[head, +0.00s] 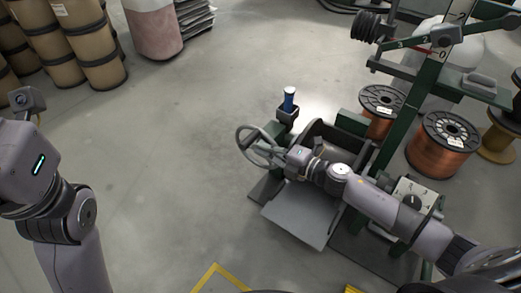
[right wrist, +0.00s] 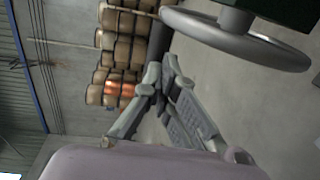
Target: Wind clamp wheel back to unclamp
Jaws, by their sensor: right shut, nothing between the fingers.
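The clamp wheel (head: 240,138) is a grey ring handwheel on the left side of a green machine frame. My right gripper (head: 277,152) is right beside the wheel in the head view, partly overlapping its near right side. In the right wrist view, the wheel rim (right wrist: 235,38) passes above and right of my right gripper's fingertips (right wrist: 160,72). The fingers are shut with nothing between them, and a gap shows between them and the rim. My left arm shows at the left edge of the head view, but its fingers are not visible.
A blue-handled item (head: 289,98) stands in a holder just behind the wheel. A grey plate (head: 300,215) lies below my right arm. Copper spools (head: 440,150) stand to the right; cardboard drums (head: 95,45) stand back left. The floor at centre left is clear.

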